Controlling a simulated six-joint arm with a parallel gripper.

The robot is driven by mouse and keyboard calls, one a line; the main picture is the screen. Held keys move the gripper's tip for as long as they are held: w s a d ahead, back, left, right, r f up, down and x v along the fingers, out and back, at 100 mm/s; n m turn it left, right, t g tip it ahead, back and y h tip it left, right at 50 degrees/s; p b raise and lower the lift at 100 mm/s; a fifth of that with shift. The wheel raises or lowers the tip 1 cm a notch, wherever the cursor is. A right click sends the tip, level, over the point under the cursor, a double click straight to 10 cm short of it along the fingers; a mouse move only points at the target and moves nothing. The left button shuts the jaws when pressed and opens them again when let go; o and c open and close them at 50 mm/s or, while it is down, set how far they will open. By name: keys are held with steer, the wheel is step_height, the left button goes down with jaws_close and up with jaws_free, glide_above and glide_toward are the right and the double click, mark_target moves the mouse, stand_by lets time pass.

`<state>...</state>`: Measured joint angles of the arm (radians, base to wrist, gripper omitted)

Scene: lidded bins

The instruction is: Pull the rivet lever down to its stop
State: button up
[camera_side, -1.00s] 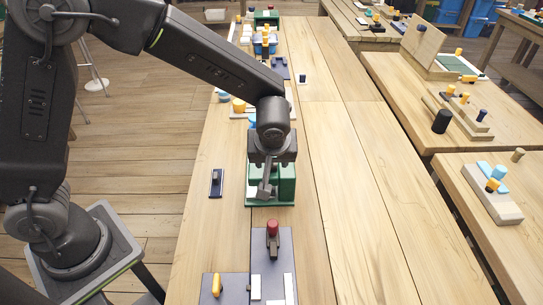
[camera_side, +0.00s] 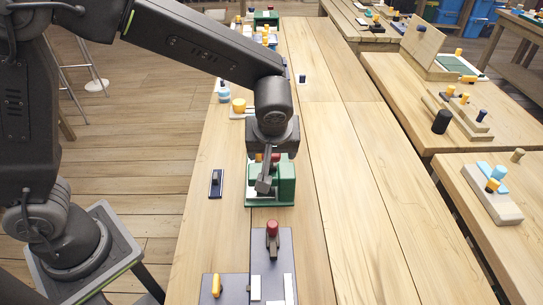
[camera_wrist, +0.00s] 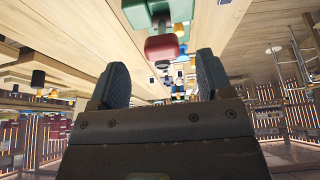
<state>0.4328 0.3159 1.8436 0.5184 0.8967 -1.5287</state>
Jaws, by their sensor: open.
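A green fixture (camera_side: 285,181) stands on the long wooden bench, partly hidden behind my gripper in the side view. In the wrist view the green body (camera_wrist: 148,10) is at the top, with a red knob (camera_wrist: 162,47) on a short grey stem in front of it. I take this for the rivet lever. A bit of red (camera_side: 276,157) also shows beside my gripper in the side view. My gripper (camera_wrist: 163,72) is open, its dark fingers well apart. The red knob appears in line with the gap, beyond the fingertips, and nothing is held.
A grey plate (camera_side: 283,245) with another red-topped post (camera_side: 272,227) stands nearer the camera. A small dark switch plate (camera_side: 216,184) lies left of the fixture. More fixtures stand farther along the bench. The bench's right side is clear.

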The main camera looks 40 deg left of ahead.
steer(key=v, duration=0.8)
steer(key=shift+r, duration=0.25)
steer(key=shift+s+d, duration=0.1)
steer(key=s+a+r+m+t+h, duration=0.2)
steer(key=s+a+r+m+h, duration=0.1)
steer(key=s+a+m, duration=0.6)
steer(key=s+a, duration=0.4)
steer(key=s, duration=0.3)
